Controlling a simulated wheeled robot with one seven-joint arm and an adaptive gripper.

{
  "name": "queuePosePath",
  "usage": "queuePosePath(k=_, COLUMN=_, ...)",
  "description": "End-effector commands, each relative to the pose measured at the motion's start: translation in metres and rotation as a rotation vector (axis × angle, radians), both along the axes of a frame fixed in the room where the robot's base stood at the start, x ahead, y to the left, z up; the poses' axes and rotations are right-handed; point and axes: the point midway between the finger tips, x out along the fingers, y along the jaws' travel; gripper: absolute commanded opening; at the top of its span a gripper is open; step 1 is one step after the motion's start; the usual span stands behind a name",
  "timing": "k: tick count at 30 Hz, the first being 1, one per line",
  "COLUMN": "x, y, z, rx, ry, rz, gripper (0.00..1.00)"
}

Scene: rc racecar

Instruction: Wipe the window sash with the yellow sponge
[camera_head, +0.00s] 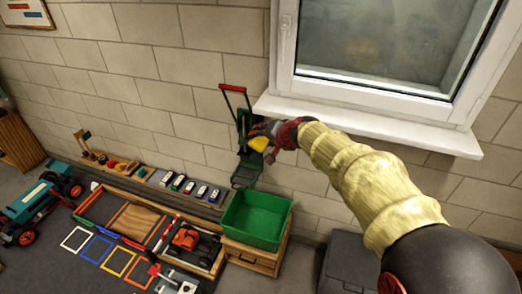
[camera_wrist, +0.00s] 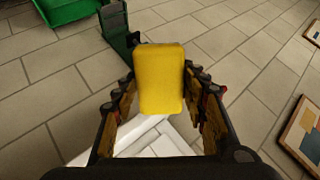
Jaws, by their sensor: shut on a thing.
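The yellow sponge (camera_wrist: 159,78) is held between the two fingers of my gripper (camera_wrist: 161,92) in the wrist view. In the head view the sponge (camera_head: 259,144) shows as a small yellow patch at the tip of my gripper (camera_head: 266,137). The white window sash (camera_head: 375,88) is at the upper right of the head view, around a grey pane. My gripper is left of the window, just beyond the left end of the white sill (camera_head: 370,127), and appears apart from the sash. In the wrist view, a white surface lies behind the sponge, partly hidden by my gripper.
A green bin (camera_head: 255,220) stands on a wooden box below my gripper. A green machine with a red handle (camera_head: 234,88) stands by the wall behind it. Toy cars (camera_head: 190,187) line a low shelf, with a teal tractor (camera_head: 38,203) at left. A dark grey box (camera_head: 346,268) is below the window.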

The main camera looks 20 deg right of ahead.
Motion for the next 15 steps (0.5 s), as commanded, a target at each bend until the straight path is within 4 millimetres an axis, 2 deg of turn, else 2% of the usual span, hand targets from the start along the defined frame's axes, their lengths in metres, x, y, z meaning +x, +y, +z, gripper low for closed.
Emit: queuePosePath(k=15, x=0.006, y=-0.017, z=0.046, rx=0.013, ry=-0.076, rz=-0.125, gripper=0.23)
